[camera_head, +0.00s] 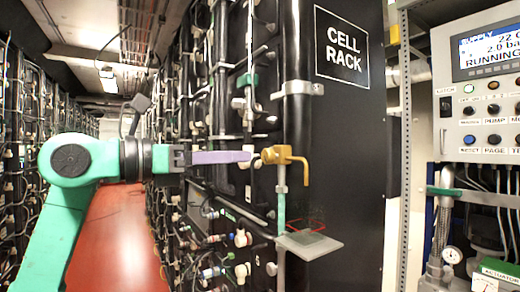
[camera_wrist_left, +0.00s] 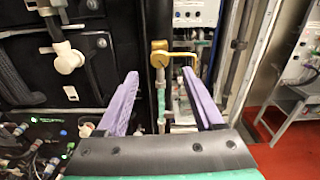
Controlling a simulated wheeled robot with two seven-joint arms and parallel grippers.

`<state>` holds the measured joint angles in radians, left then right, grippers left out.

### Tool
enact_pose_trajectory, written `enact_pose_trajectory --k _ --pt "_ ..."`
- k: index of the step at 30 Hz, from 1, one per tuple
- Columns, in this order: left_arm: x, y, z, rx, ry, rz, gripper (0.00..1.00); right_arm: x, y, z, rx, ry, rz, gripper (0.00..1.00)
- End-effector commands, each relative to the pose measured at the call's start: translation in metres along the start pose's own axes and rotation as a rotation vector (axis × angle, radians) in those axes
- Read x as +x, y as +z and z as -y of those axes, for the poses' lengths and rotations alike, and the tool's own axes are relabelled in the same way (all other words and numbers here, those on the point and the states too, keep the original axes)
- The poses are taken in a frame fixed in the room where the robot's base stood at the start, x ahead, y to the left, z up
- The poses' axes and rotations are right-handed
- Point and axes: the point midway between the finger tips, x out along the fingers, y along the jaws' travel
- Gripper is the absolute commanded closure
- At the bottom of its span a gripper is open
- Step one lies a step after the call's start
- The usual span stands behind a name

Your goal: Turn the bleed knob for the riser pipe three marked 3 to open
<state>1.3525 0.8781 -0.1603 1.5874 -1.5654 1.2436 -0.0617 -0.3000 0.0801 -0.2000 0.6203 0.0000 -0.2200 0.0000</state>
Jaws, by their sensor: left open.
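My left gripper (camera_head: 248,156) has purple fingers and points right, level with a brass-coloured fitting with a bent arm (camera_head: 284,158) on a thin vertical pipe (camera_head: 281,205) at the black rack's front edge. In the left wrist view, the fingers are spread (camera_wrist_left: 160,82), with nothing between them. The brass fitting (camera_wrist_left: 172,55) shows beyond the gap, and I see no contact. White knobs sit on the rack's side, one low down (camera_head: 240,238); another white knob (camera_wrist_left: 67,58) is at the upper left of the wrist view. I cannot read a 3 on any of them. My right gripper is not in view.
The black cell rack (camera_head: 350,130) fills the middle, with pipes and fittings on its left side. A small pale shelf (camera_head: 310,245) juts out below the brass fitting. A control panel (camera_head: 485,90) stands at the right. The red aisle floor (camera_head: 115,235) is clear.

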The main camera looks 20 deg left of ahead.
Motion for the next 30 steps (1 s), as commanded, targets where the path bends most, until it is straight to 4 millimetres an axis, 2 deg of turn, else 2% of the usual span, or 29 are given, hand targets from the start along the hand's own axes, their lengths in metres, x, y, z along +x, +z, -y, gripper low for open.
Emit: enact_pose_trajectory --k 1,3,7,11,17,18,23,24,30 --pt "0.014 0.004 0.002 -0.002 -0.006 -0.002 0.31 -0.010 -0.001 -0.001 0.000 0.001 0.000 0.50" --pt "0.032 0.005 0.001 -0.003 -0.004 -0.002 0.31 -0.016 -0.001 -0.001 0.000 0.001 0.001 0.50" --pt "0.056 0.004 0.001 -0.003 -0.004 0.000 0.31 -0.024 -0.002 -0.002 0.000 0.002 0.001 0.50" --pt "0.067 0.001 0.000 -0.003 -0.002 -0.001 0.31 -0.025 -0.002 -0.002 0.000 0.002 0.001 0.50" --pt "0.068 -0.001 0.000 -0.002 -0.001 0.000 0.31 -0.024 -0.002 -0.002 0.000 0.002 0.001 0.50" --pt "0.068 -0.001 0.000 -0.002 -0.001 0.000 0.35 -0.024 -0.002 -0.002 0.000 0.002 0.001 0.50" --pt "0.068 0.000 0.000 -0.002 -0.001 0.000 0.96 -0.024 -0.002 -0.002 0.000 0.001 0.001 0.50" --pt "0.068 0.000 0.000 -0.002 -0.001 0.000 1.00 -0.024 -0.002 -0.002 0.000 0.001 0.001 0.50" --pt "0.067 0.000 0.000 -0.008 -0.001 0.000 1.00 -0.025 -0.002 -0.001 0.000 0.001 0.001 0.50"
